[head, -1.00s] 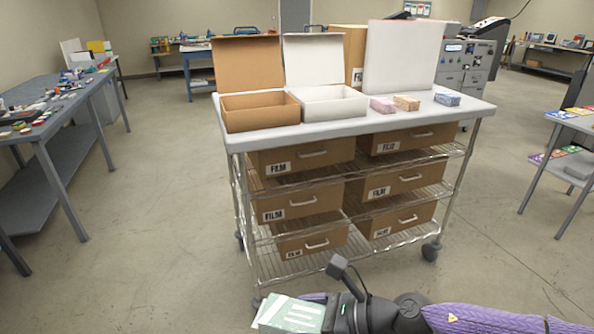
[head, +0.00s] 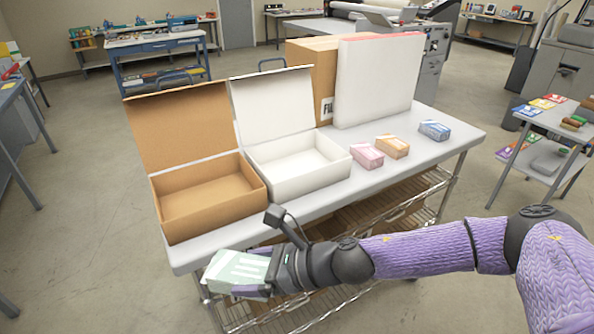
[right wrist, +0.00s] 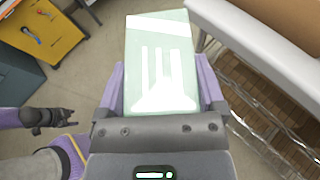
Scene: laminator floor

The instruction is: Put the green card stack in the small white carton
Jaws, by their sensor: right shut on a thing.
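My right gripper (head: 258,275) is shut on the green card stack (head: 232,268), held in front of the cart's near edge at the lower middle of the head view. In the right wrist view the stack (right wrist: 160,65) sits between the purple fingers of the gripper (right wrist: 162,88). The small white carton (head: 292,186) stands open on the cart top, its lid raised at the back, and looks empty. It is up and to the right of the stack, apart from it. My left gripper is not in the head view; a dark gripper shows at the left of the right wrist view (right wrist: 50,117), its jaws unclear.
An open brown carton (head: 165,212) stands left of the white one on the cart top (head: 435,150). Pink (head: 367,155), orange (head: 392,146) and blue (head: 434,130) card stacks lie to the right. A large white panel (head: 378,80) and brown box (head: 312,60) stand behind.

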